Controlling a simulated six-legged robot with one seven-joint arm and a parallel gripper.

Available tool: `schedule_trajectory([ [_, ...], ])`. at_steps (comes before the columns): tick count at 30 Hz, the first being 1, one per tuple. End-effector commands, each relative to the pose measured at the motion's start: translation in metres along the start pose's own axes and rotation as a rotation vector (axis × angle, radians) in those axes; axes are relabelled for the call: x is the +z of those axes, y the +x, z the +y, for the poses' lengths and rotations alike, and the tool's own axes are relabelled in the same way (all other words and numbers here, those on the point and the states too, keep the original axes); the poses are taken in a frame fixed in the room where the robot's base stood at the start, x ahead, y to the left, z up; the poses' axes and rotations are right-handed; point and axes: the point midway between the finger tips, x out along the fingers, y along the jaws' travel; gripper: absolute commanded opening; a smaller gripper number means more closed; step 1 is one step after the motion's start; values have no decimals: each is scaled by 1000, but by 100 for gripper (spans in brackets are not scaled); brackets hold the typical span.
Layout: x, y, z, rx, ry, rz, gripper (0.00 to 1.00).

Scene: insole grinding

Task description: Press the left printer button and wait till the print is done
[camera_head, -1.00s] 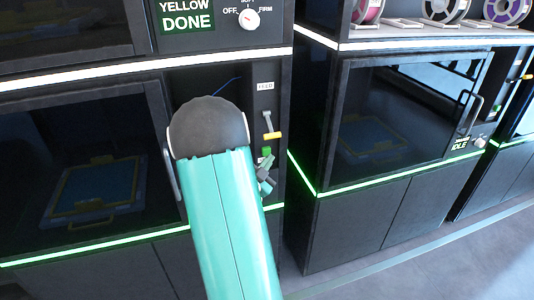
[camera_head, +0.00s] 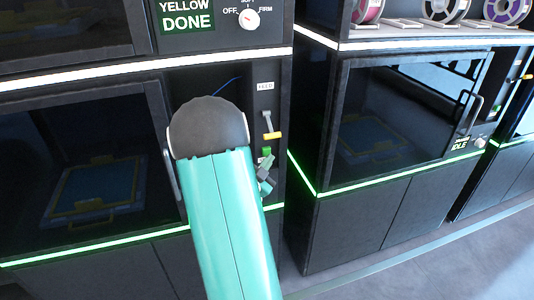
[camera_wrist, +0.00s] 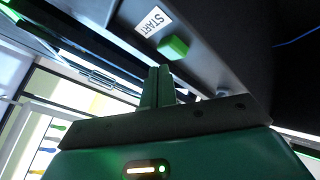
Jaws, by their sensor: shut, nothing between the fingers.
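The left printer (camera_head: 105,243) is a black cabinet with a dark window and a blue plate (camera_head: 95,190) inside. Its green button (camera_head: 267,151) sits low on the right-hand panel. In the wrist view the green button (camera_wrist: 173,47) is beside a START label (camera_wrist: 153,22). My gripper (camera_head: 267,172) is shut and empty, just below the button in the head view. In the wrist view my fingertips (camera_wrist: 158,70) are close to the button; I cannot tell whether they touch. My arm hides part of the printer's front.
A sign reading YELLOW DONE (camera_head: 186,16) and a dial (camera_head: 249,19) are above. A FEED label and yellow-tipped lever (camera_head: 272,135) are above the button. A second printer (camera_head: 400,110) at right reads IDLE (camera_head: 459,144). Spools (camera_head: 444,9) stand on top of it. Floor shows bottom right.

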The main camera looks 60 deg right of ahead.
Motion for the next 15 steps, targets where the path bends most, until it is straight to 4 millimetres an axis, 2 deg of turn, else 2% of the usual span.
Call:
schedule_trajectory([
  [15, 4, 6, -4, 0, 0, 0, 0],
])
